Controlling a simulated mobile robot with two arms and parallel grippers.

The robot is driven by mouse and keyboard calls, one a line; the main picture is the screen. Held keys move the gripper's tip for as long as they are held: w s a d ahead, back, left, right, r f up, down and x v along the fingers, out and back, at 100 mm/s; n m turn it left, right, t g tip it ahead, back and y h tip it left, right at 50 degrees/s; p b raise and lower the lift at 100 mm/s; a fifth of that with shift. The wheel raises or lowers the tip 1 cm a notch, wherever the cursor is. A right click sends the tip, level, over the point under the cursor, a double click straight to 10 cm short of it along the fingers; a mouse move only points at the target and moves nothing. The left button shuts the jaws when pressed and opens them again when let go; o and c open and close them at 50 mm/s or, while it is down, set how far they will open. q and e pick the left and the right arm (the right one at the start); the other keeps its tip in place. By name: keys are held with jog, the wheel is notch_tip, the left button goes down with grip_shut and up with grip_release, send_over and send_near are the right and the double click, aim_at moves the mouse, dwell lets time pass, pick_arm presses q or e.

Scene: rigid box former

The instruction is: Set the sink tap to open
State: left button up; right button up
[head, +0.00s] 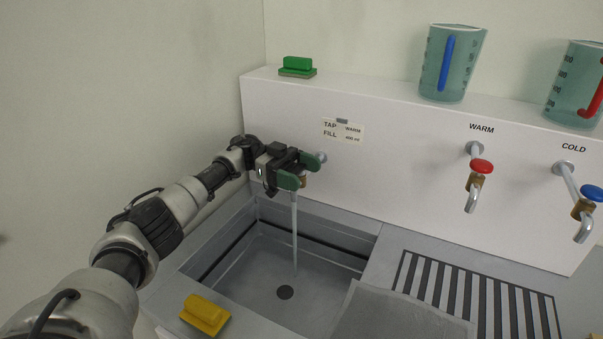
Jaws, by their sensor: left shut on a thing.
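The sink tap (320,158) comes out of the white back panel above the left basin, at the centre left of the head view. My left gripper (301,170) is at the tap, its green-tipped fingers shut on the tap handle. The handle itself is mostly hidden by the fingers, and a bit of brass tap body shows beside them. A thin pale stream of water (294,235) falls from under the gripper into the grey sink basin (330,240), near the dark drain. My right gripper is not in view.
Warm tap (481,167) with red knob and cold tap (592,193) with blue knob are on the right. Measuring jugs (437,70) (570,85) and a green block (297,66) stand on the ledge. A yellow block (204,315) lies at the sink's front edge, left of a slotted drainer (405,268).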

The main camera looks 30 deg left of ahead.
aim_at(292, 170)
pick_arm(q)
jog(key=o, duration=0.8)
jog(key=shift+o, duration=0.2)
jog(key=shift+a, duration=0.1)
jog(key=a+b, duration=0.1)
jog(key=a, duration=0.1)
jog(key=a+b, duration=0.1)
jog(key=a, duration=0.2)
jog(key=shift+w+a+f+b, duration=0.15)
jog(key=shift+w+a+b, duration=0.05)
jog(key=shift+b, duration=0.1)
jog(key=shift+a+b, duration=0.45)
jog(key=shift+a, duration=0.5)
